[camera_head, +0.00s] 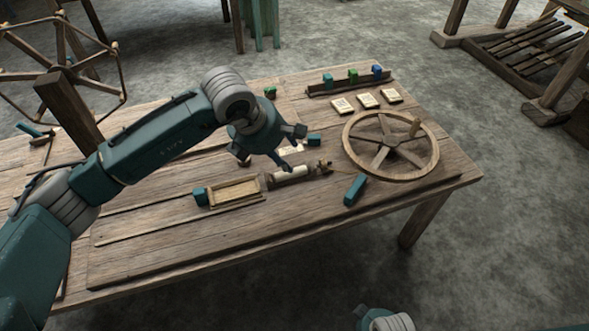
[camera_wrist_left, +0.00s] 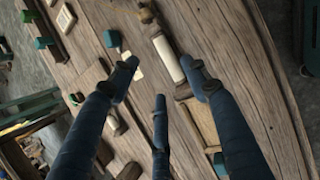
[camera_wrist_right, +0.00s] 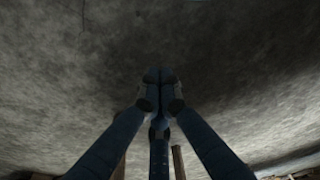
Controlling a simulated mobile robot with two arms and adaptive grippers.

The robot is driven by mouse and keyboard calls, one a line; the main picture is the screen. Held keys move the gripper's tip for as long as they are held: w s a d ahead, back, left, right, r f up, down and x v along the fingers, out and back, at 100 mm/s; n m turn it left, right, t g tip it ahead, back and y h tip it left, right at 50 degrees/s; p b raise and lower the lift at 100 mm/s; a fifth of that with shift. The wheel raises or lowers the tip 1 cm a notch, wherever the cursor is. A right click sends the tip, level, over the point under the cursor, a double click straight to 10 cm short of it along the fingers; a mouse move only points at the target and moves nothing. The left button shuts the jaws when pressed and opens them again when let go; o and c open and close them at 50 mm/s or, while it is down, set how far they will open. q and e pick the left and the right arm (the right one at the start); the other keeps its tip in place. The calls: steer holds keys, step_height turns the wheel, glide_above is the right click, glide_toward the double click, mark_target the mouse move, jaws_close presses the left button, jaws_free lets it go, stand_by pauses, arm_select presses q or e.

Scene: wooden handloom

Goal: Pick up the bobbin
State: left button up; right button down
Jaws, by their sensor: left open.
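The bobbin (camera_head: 292,172), a pale cylinder with brown wooden ends, lies on the wooden table near its front edge. It also shows in the left wrist view (camera_wrist_left: 168,58). My left gripper (camera_head: 268,155) is open and empty just above and behind the bobbin, its fingers pointing down. In the left wrist view the bobbin lies beyond the spread fingertips (camera_wrist_left: 161,78), nearer the right finger; contact is not visible. My right gripper (camera_wrist_right: 160,85) has its fingers drawn together with nothing between them, over grey floor.
A wooden frame piece (camera_head: 235,192) lies to the left.

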mark_target(295, 170)
arm_select(q)
steer(key=x, duration=0.5)
steer(key=b+x, duration=0.1)
steer(key=x, duration=0.4)
steer(key=shift+s, duration=0.25)
steer(key=shift+w+d+f, duration=0.1)
steer(key=shift+f, duration=0.2)
steer(key=c, duration=0.8)
steer(key=shift+c, duration=0.2)
arm_select(e)
steer(key=r, duration=0.3)
steer(key=shift+w+a, duration=0.1)
steer(key=shift+w, duration=0.25)
